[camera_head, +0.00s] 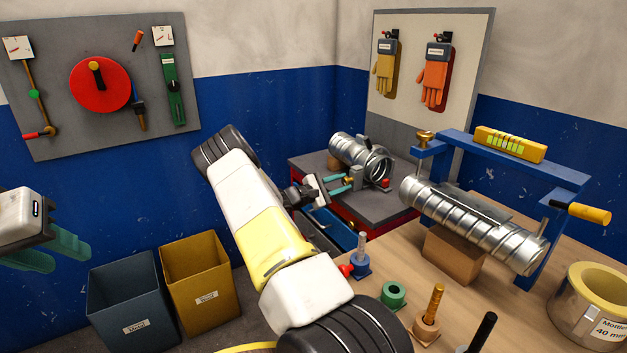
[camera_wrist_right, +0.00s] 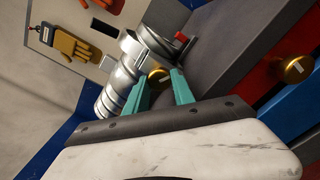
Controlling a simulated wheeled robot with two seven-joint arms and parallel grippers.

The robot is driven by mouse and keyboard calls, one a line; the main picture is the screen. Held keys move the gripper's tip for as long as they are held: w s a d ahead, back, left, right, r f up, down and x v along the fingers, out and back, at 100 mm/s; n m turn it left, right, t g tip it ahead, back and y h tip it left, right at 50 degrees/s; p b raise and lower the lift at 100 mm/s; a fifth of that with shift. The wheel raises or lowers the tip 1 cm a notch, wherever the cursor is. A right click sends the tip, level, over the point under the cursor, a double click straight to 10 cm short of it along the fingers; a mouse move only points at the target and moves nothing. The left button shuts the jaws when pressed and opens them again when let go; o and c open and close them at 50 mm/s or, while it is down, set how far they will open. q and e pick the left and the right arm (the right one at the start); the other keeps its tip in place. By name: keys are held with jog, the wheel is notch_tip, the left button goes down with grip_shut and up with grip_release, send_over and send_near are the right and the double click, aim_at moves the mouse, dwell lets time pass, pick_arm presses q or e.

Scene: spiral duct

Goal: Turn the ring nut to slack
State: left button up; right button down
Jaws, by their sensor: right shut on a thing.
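The brass ring nut (camera_wrist_right: 158,76) sits beside the metal clamp collar (camera_wrist_right: 135,47) at the end of a spiral duct (camera_wrist_right: 118,90). My right gripper (camera_wrist_right: 161,80) has its teal fingers on either side of the nut and is shut on it. In the head view the right gripper (camera_head: 349,183) reaches the near side of the duct (camera_head: 352,150), which lies on a grey-topped cabinet (camera_head: 400,208). The nut is small and partly hidden by the fingers there. My left gripper (camera_head: 50,253) is at the far left, open and empty, away from everything.
A red piece (camera_head: 385,183) is by the collar. Two bins (camera_head: 200,285) stand on the floor. A tool board (camera_head: 60,120) hangs behind.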

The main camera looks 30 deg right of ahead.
jog(key=n, duration=0.4)
jog(key=shift+f+n, duration=0.1)
jog(key=shift+n, duration=0.2)
jog(key=n, duration=0.4)
jog(key=shift+s+n, duration=0.1)
jog(key=shift+n, duration=0.2)
jog(key=n, duration=0.4)
jog(key=shift+n, duration=0.3)
jog(key=shift+s+n, duration=0.1)
jog(key=shift+n, duration=1.9)
jog(key=c, duration=1.1)
grip_release()
jog(key=shift+o, duration=0.2)
jog(key=shift+a, duration=0.15)
jog(key=a, duration=0.7)
jog(key=shift+s+a, duration=0.25)
jog(key=shift+s, duration=0.1)
